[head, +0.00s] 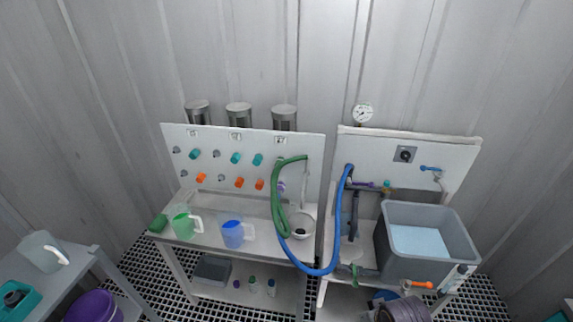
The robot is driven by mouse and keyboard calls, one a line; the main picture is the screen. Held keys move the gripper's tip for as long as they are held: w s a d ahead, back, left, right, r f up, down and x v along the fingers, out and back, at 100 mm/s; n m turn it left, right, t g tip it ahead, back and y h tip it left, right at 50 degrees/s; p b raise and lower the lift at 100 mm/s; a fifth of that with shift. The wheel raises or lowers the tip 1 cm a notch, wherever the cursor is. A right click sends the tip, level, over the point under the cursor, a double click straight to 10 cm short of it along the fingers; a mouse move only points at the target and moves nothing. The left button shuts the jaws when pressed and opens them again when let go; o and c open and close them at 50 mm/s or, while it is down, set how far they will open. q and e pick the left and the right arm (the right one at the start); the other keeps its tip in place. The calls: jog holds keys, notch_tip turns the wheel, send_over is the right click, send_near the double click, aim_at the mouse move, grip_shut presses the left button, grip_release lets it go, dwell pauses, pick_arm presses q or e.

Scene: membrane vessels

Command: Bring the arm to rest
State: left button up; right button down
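Neither of my grippers and no arm that I can make out shows in the head view. A bench with a white back panel (230,150) stands ahead, with several teal and orange valve knobs on it. A green jug (182,224) and a blue jug (232,233) stand upright on its top. A green hose (276,200) and a blue hose (339,215) loop down in front of the panels.
A grey tub (390,240) with light blue contents stands at right, below a pressure gauge (362,112). A side table (85,268) at lower left holds a clear jug (40,252) and a teal tray (32,302). A purple bucket (92,307) is below. Grated floor (145,262) lies between.

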jog(key=s+f+g, duration=0.1)
jog(key=s+f, duration=0.1)
jog(key=f, duration=1.4)
jog(key=s+f, duration=0.3)
jog(key=f, duration=1.3)
jog(key=s+d+f, duration=0.2)
jog(key=s+f, duration=0.6)
jog(key=s, duration=0.2)
jog(key=s+d+f+g, duration=0.1)
jog(key=s+d+f, duration=0.1)
jog(key=s+f, duration=0.7)
jog(key=shift+s, duration=0.95)
jog(key=shift+d+f, duration=0.1)
